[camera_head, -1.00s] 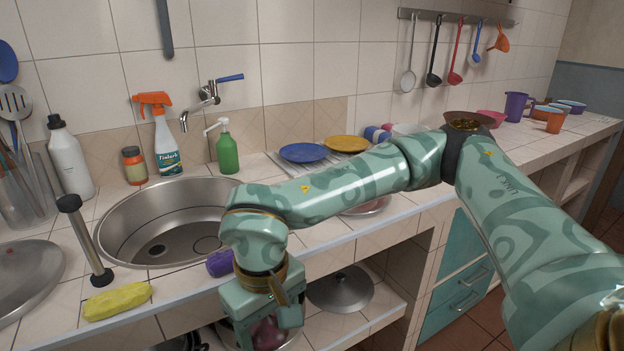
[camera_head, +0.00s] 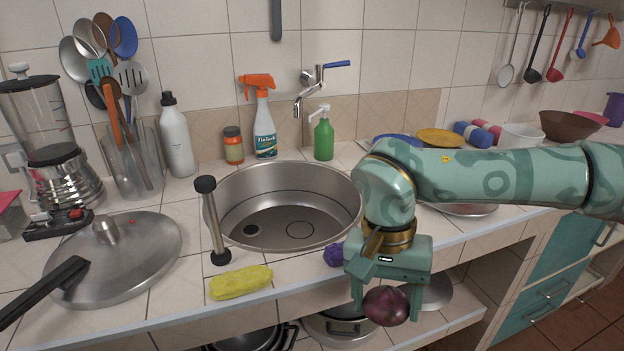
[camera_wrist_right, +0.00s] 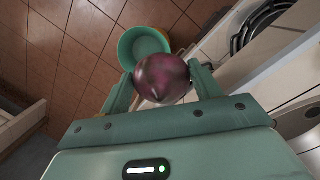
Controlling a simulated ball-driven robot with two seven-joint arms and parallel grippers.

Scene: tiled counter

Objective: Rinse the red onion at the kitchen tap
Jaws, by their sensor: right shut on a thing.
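The red onion (camera_head: 386,306) is held between the fingers of my right gripper (camera_head: 384,290), in front of the counter's front edge and below its top. The onion also shows in the right wrist view (camera_wrist_right: 161,79), with a finger of the right gripper (camera_wrist_right: 160,88) on each side. The kitchen tap (camera_head: 312,88), with a blue lever, is on the tiled wall above the round steel sink (camera_head: 290,215). No water shows at its spout. The sink is to the left of and behind the gripper. My left gripper is not in view.
A yellow sponge (camera_head: 241,282), a dark-ended upright rod (camera_head: 213,221) and a purple item (camera_head: 334,254) stand or lie near the sink's front. A spray bottle (camera_head: 264,122) and green soap bottle (camera_head: 323,135) stand behind it. A large lid (camera_head: 114,258) lies left. A green bowl (camera_wrist_right: 142,46) is below.

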